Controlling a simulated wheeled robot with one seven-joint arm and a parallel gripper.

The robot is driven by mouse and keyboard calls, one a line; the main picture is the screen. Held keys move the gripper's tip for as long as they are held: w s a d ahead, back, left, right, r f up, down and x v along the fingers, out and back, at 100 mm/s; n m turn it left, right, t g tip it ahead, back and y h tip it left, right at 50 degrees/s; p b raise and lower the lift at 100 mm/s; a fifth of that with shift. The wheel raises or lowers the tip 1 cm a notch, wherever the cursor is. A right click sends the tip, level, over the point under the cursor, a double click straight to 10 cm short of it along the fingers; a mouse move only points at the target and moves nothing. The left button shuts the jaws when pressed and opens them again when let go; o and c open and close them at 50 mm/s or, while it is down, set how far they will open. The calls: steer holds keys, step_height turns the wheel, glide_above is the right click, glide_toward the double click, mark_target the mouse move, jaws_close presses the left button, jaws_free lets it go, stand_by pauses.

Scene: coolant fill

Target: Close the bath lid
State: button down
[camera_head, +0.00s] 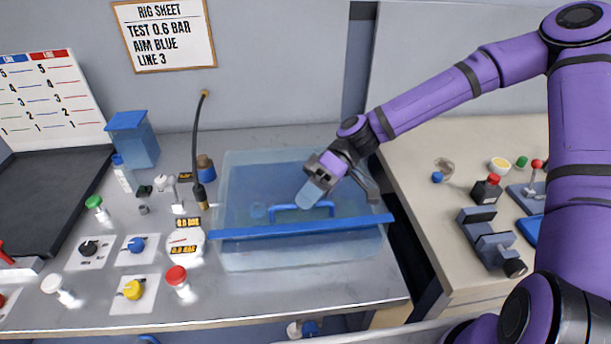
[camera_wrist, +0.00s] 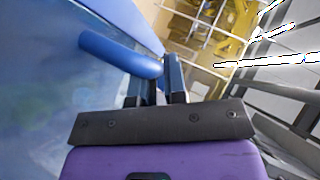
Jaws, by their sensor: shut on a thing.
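The bath (camera_head: 300,258) is a clear, bluish tub in the middle of the grey bench. Its see-through lid has a thick blue edge bar (camera_head: 290,229) across the front of the tub and a blue handle (camera_head: 326,206) behind that bar. The bar reaches past both sides of the tub; how far the lid is tilted is hard to tell. My gripper (camera_head: 312,193) comes down from the upper right onto the handle. In the wrist view, my fingers (camera_wrist: 160,78) are shut on the handle (camera_wrist: 118,54), and the bluish lid fills the left side. The fingers hide part of the handle.
A pressure gauge (camera_head: 184,243), knobs and capped bottles crowd the bench left of the bath. A dark hose (camera_head: 196,140) stands behind them. A gap separates the bench from the right-hand table, which holds a grey vise (camera_head: 490,240) and small jars.

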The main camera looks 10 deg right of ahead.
steer(key=shift+s+f+t, duration=0.15)
steer(key=shift+f+t, duration=0.15)
steer(key=shift+f, duration=0.6)
steer(key=shift+f, duration=0.1)
steer(key=c, duration=1.4)
jaws_free()
steer(key=shift+c, duration=0.2)
step_height(320, 180, up, 4)
steer(key=r, duration=0.1)
glide_above(337, 191)
steer(key=shift+f, duration=0.25)
